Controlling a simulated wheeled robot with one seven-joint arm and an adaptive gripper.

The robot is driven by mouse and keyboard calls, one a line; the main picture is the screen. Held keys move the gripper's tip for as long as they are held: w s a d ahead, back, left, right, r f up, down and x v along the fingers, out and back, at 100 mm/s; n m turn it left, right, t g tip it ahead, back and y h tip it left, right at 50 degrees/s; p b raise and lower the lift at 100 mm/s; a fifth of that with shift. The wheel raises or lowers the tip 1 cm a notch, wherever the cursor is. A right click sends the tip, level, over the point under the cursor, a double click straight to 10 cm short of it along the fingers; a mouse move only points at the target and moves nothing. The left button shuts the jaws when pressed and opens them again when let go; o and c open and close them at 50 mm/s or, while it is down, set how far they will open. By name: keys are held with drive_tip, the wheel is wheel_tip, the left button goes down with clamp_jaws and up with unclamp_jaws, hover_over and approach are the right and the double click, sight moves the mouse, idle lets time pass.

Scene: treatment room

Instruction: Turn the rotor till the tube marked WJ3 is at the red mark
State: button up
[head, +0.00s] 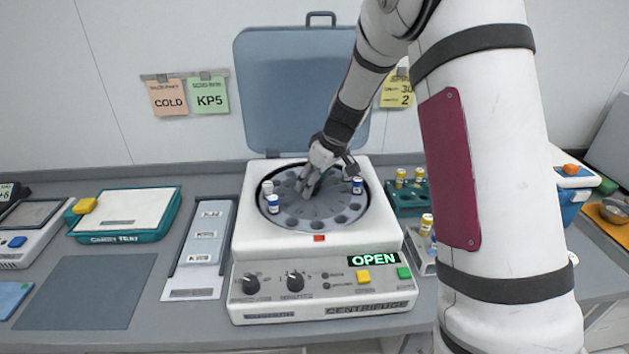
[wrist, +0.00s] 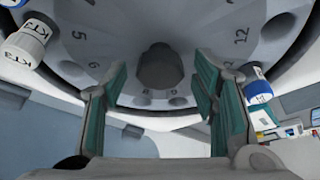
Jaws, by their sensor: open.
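The grey rotor (head: 318,208) sits in the open white centrifuge (head: 250,245). The red mark (head: 319,238) is on the front rim of the bowl. A white-capped tube (head: 267,187) and a blue-capped tube (head: 273,203) stand at the rotor's left; another blue-capped tube (head: 357,185) stands at its right. In the wrist view, the white-capped tube (wrist: 27,42) appears to read KT3; the blue-capped tube at right (wrist: 258,88) is hard to read. I cannot make out WJ3. My gripper (head: 311,188) is open over the rotor centre, its fingers either side of the hub (wrist: 160,68).
The raised blue lid (head: 290,90) stands behind the rotor. The display (head: 374,260) reads OPEN. A green rack (head: 405,197) with yellow-capped tubes is at the right, partly behind my arm. A teal-edged tray (head: 125,213) and a grey mat (head: 85,290) lie left.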

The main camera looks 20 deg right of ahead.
clamp_jaws()
drive_tip(key=shift+n+y+b, duration=0.3)
drive_tip(key=shift+n+b, duration=0.3)
drive_tip(key=shift+d+n+g+b, duration=0.1)
drive_tip(key=shift+n+g+b, duration=0.4)
drive_tip(key=shift+n+b, duration=0.5)
drive_tip(key=shift+w+n+g+y+b, duration=0.1)
drive_tip(key=shift+n+g+y+b, duration=0.25)
drive_tip(key=shift+n, duration=0.95)
drive_tip(key=shift+n+g+y+b, duration=0.15)
drive_tip(key=shift+n+g+y, duration=0.3)
drive_tip(key=shift+n, duration=0.85)
drive_tip(key=shift+w+n+g+b, duration=0.15)
drive_tip(key=shift+n+g, duration=0.3)
drive_tip(key=shift+n, duration=0.75)
drive_tip(key=shift+s+n+g+b, duration=0.15)
drive_tip(key=shift+n+g, duration=0.3)
drive_tip(key=shift+n, duration=0.75)
drive_tip(key=shift+w+n+g+b, duration=0.15)
drive_tip(key=shift+n+g+b, duration=0.45)
drive_tip(key=shift+n, duration=1.3)
drive_tip(key=shift+n+g+h, duration=0.3)
drive_tip(key=shift+n, duration=0.2)
